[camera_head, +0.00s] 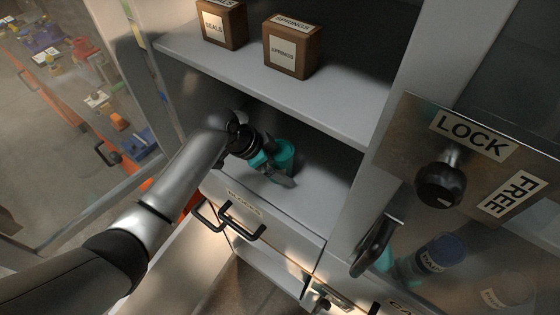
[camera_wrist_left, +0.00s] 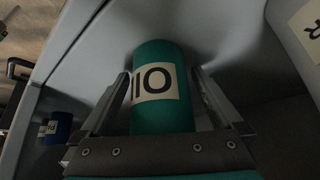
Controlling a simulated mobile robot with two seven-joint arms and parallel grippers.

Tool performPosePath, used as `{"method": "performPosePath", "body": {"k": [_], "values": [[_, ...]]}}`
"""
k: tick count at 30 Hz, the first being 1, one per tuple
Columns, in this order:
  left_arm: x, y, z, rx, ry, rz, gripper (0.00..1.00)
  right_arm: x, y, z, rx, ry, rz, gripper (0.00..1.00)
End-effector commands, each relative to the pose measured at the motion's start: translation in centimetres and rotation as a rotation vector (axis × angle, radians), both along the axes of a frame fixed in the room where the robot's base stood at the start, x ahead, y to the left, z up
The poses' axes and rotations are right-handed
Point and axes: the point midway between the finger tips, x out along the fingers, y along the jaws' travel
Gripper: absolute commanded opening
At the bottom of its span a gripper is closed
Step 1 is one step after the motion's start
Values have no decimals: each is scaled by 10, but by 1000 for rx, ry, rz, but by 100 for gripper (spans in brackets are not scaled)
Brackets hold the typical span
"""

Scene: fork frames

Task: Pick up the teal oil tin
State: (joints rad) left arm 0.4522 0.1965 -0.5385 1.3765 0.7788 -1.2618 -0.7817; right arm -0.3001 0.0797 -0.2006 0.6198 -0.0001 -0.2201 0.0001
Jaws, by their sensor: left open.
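The teal oil tin (camera_head: 285,152) stands on the lower shelf of the cabinet, partly hidden by my left gripper. In the left wrist view the tin (camera_wrist_left: 163,115) is teal with a pale label whose lettering appears upside down, reading OIL. My left gripper (camera_wrist_left: 162,80) is open, with one finger on each side of the tin and small gaps visible. In the head view my left gripper (camera_head: 272,163) reaches in from the left, low over the shelf. My right gripper does not show.
Brown boxes labelled SEALS (camera_head: 223,27) and SPRINGS (camera_head: 290,50) stand on the upper shelf (camera_head: 200,52) above my arm. A drawer with a black handle (camera_head: 240,222) is below. A LOCK/FREE panel with a black knob (camera_head: 440,185) is at right. A blue-topped container (camera_head: 447,250) shows lower right.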

Motion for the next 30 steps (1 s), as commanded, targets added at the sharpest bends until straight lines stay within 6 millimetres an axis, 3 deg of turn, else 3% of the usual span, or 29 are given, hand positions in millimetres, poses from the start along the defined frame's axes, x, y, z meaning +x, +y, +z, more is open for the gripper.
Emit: {"method": "performPosePath", "body": {"k": [2,27,30], "values": [[0,0,0,0,0,0,94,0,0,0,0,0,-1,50],[0,0,0,0,0,0,0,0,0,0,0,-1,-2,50],[0,0,0,0,0,0,0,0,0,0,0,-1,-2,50]]}}
